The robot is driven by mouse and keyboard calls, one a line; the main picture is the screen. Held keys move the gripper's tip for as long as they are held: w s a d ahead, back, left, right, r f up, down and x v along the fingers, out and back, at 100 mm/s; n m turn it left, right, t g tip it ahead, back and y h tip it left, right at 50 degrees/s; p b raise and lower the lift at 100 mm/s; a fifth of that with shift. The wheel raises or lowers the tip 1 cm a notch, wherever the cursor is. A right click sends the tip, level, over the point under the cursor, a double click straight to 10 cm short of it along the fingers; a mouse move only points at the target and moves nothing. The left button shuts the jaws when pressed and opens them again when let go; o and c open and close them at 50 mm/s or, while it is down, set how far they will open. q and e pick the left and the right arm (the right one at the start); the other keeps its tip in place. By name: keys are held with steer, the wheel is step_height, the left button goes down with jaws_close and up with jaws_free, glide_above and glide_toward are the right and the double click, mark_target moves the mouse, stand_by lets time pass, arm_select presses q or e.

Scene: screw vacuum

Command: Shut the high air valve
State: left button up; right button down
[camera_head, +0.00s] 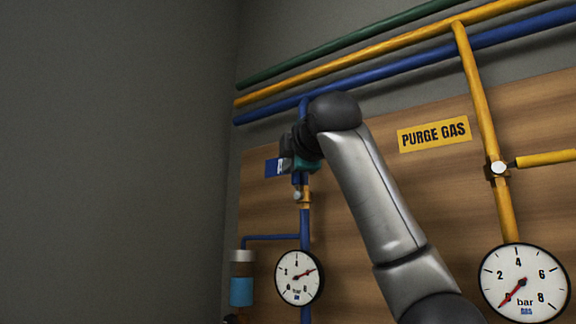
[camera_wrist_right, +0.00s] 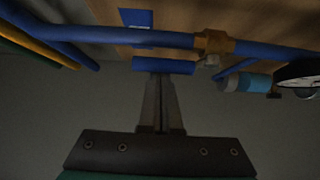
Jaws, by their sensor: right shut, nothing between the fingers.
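The high air valve has a brass body (camera_head: 303,197) on a vertical blue pipe (camera_head: 305,226). In the right wrist view the brass body (camera_wrist_right: 213,42) sits on the blue pipe, and a short blue handle (camera_wrist_right: 164,66) lies alongside the pipe, roughly parallel to it. My right gripper (camera_wrist_right: 161,78) is shut and empty, its fingertips at the middle of the blue handle; I cannot tell whether they touch. In the head view my right wrist and gripper (camera_head: 302,160) cover the upper pipe and most of the handle. My left gripper is not in view.
A pressure gauge (camera_head: 299,278) and a blue-bowled filter (camera_head: 242,287) are below the valve. A blue label (camera_head: 277,168) is beside my gripper. A yellow purge gas pipe (camera_head: 479,100), its yellow valve handle (camera_head: 546,158) and another gauge (camera_head: 524,283) are at right. Bare wall lies left.

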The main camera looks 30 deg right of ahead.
steer(key=shift+s+f+m+t+b, duration=0.1)
steer(key=shift+m+t+b, duration=0.3)
steer(key=shift+m+b, duration=0.15)
steer(key=s+d+f+m+t+h+b, duration=0.1)
steer(key=s+f+m+h+b, duration=0.4)
steer(key=m+h+b, duration=0.8)
steer(key=shift+s+d+f+m+h, duration=0.25)
steer(key=shift+d+m, duration=0.4)
steer(key=shift+m, duration=1)
steer(key=shift+w+f, duration=0.1)
steer(key=shift+w, duration=0.05)
